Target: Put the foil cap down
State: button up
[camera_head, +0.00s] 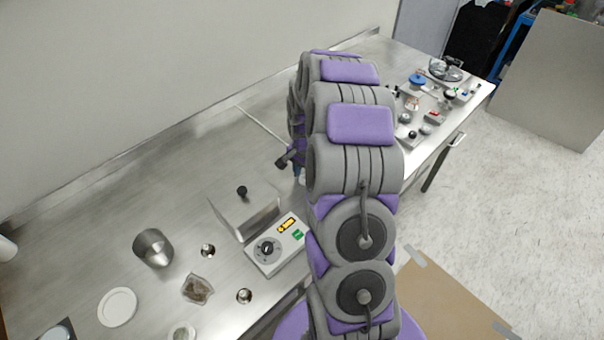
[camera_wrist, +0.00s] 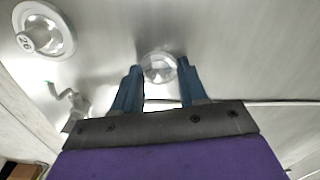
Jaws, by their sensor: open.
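In the wrist view my gripper (camera_wrist: 158,78) is open, with its two blue fingers spread apart. A small round silvery, shiny piece (camera_wrist: 160,66), which looks like the foil cap, shows between and just beyond the fingertips on the metal surface. Neither finger clearly touches it, and the exact gap is hard to tell. In the head view my gripper is mostly hidden behind my own arm, and I cannot make out the cap there.
In the head view, a box with a dial (camera_head: 275,247), a metal cup (camera_head: 153,248) and a white disc (camera_head: 117,307) stand on the bench. Its back left is clear.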

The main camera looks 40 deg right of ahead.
aim_at(304, 176)
jog(key=shift+d+r, duration=0.15)
jog(key=shift+d, duration=0.25)
jog(key=shift+d+r, duration=0.25)
jog(key=shift+r, duration=0.1)
notch_tip(304, 176, up, 11)
jog(key=a+p, duration=0.1)
jog(key=p, duration=0.2)
jog(key=s+a+r+n, duration=0.4)
jog(key=s+a+r, duration=0.15)
jog(key=a, duration=0.35)
jog(key=s+a+r+n, duration=0.1)
jog(key=s+a+n, duration=0.2)
jog(key=s, duration=0.5)
jog(key=s+a+r+n+g, duration=0.1)
jog(key=s+a+r+n, duration=0.1)
jog(key=s+a, duration=0.4)
jog(key=s+a+r+n, duration=0.2)
jog(key=s+a+n, duration=0.2)
jog(key=s, duration=0.7)
jog(key=shift+a+n+g, duration=0.3)
jog(key=shift+n+g, duration=0.1)
jog(key=shift+n, duration=0.2)
